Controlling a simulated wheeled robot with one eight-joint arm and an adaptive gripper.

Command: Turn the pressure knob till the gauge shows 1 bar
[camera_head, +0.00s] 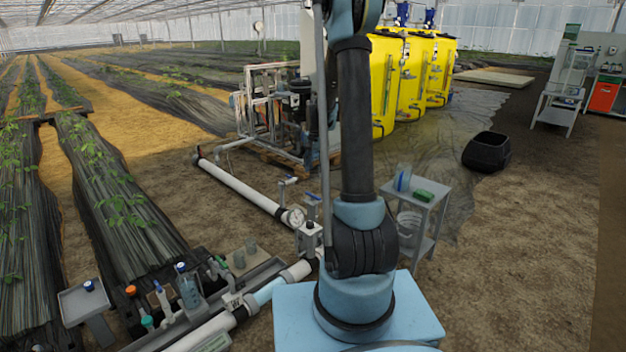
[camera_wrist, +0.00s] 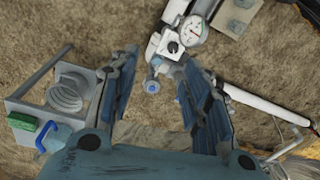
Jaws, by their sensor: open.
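The round white pressure gauge (camera_wrist: 193,29) is at the top of the wrist view, with a dark needle too small to read. It also shows in the head view (camera_head: 293,217) on the pipe. Beside it is a pale valve block (camera_head: 309,240) with a small black knob (camera_wrist: 173,47), seen end-on in the wrist view. A blue-capped fitting (camera_wrist: 153,80) lies between the fingers in that picture. My gripper (camera_wrist: 158,58) is open and empty, its fingers apart on either side of the fitting; contact cannot be told. The head view does not show the gripper.
A small grey stand (camera_head: 417,192) with a jar and green box is right of the pipe. The white pipe (camera_head: 240,187) runs to the pump frame. Yellow tanks (camera_head: 411,85) stand behind. A trough with bottles lies front left. The soil at right is mostly clear.

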